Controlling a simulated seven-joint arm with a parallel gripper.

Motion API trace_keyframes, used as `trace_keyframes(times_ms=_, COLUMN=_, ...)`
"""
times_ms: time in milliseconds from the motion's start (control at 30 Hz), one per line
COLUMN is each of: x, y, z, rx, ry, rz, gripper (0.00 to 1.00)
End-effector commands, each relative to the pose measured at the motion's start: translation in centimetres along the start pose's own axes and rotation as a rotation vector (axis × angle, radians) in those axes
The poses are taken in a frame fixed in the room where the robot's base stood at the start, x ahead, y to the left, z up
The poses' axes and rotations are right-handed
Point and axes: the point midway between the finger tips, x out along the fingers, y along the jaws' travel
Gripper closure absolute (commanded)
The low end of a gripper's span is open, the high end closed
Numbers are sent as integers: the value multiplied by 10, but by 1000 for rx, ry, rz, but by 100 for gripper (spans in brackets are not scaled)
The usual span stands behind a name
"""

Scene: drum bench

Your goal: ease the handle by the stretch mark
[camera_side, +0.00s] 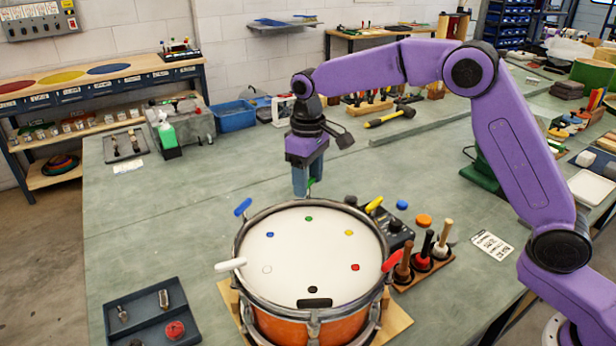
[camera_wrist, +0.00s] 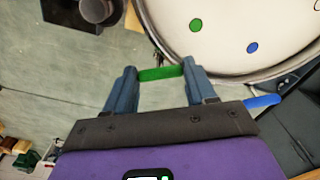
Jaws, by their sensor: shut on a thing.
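The drum (camera_side: 312,262) has an orange shell, a metal rim and a white head with coloured dots, and rests on a wooden base. My gripper (camera_wrist: 160,76) is shut on the green handle (camera_wrist: 158,73) at the drum's far edge, beside the rim and near the green dot (camera_wrist: 195,25). In the side view my gripper (camera_side: 308,188) points down there, and its fingers hide most of the green handle. Other handles stick out around the rim: blue (camera_side: 243,207), white (camera_side: 230,265), yellow (camera_side: 374,204) and red (camera_side: 391,261). I cannot tell which mark is the stretch mark.
A dark tray (camera_side: 150,315) with small parts lies at the front left. A black control box (camera_side: 387,229) and a rack of wooden-handled tools (camera_side: 423,262) stand close to the drum's right. A printed card (camera_side: 491,243) lies further right.

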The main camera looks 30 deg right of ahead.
Motion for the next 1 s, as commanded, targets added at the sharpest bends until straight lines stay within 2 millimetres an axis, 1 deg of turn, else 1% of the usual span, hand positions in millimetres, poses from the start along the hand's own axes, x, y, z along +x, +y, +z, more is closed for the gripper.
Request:
trace_keyframes(times_ms=200, x=-1, y=0, z=0, rx=-140, ry=3, rz=1, gripper=75)
trace_keyframes(times_ms=400, x=-2, y=0, z=0, rx=-218, ry=3, rz=1, gripper=75)
trace_keyframes(times_ms=600, x=-2, y=0, z=0, rx=-250, ry=4, rz=1, gripper=75)
trace_keyframes(times_ms=967, x=-2, y=0, z=-1, rx=-252, ry=5, rz=1, gripper=75)
trace_keyframes(times_ms=1000, x=-2, y=0, z=-1, rx=-252, ry=5, rz=1, gripper=42)
